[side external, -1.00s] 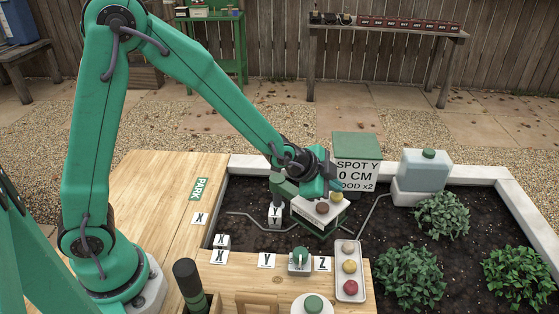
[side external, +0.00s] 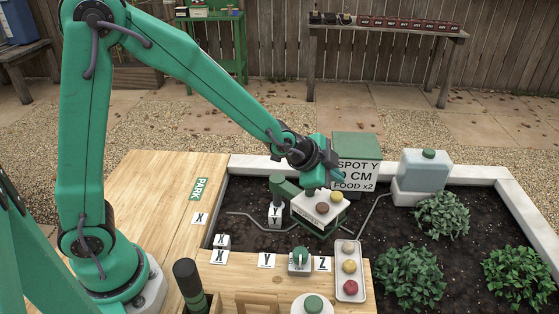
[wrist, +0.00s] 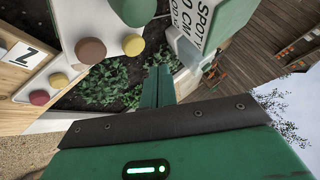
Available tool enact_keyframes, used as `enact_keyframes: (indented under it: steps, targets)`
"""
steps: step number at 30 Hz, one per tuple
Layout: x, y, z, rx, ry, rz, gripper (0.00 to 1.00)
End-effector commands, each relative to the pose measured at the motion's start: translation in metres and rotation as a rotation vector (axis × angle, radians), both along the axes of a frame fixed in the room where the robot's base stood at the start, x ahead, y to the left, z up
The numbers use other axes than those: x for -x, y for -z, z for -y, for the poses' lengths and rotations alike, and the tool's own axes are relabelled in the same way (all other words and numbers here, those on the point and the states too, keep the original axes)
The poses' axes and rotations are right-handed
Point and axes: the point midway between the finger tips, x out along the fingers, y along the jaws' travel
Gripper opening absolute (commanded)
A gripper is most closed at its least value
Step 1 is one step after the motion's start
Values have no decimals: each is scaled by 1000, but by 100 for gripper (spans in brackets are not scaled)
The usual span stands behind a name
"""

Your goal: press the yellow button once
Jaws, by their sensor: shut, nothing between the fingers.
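A white-topped button box (side external: 315,207) stands on the soil. Its yellow button (side external: 337,196) is at the right end, and a brown button (side external: 322,208) is beside it. In the wrist view the brown button (wrist: 90,50) shows clearly, with a pale cream-yellow button (wrist: 132,44) to its right. My gripper (side external: 309,187) is shut and empty, above and behind the box, apart from the yellow button. In the wrist view its fingers (wrist: 158,82) are together, below the buttons in the picture. Whether the button is pressed down cannot be told.
A white tray (side external: 341,243) holds pale, yellow and red round pieces on the wooden deck. A green box with a sign (side external: 355,170) stands close behind my gripper. A pale blue tank (side external: 424,172) and leafy plants (side external: 408,275) are to the right.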

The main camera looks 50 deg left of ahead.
Motion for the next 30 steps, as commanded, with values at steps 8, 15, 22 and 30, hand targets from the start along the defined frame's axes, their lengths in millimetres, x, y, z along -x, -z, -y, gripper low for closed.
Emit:
enact_keyframes:
  steps: [8,15,22,30]
  targets:
    - [-1,-21,0,1,0,2,0]
    - [0,-29,0,0,0,0,0]
    - [0,-29,0,0,0,0,0]
    - [0,-29,0,0,0,0,0]
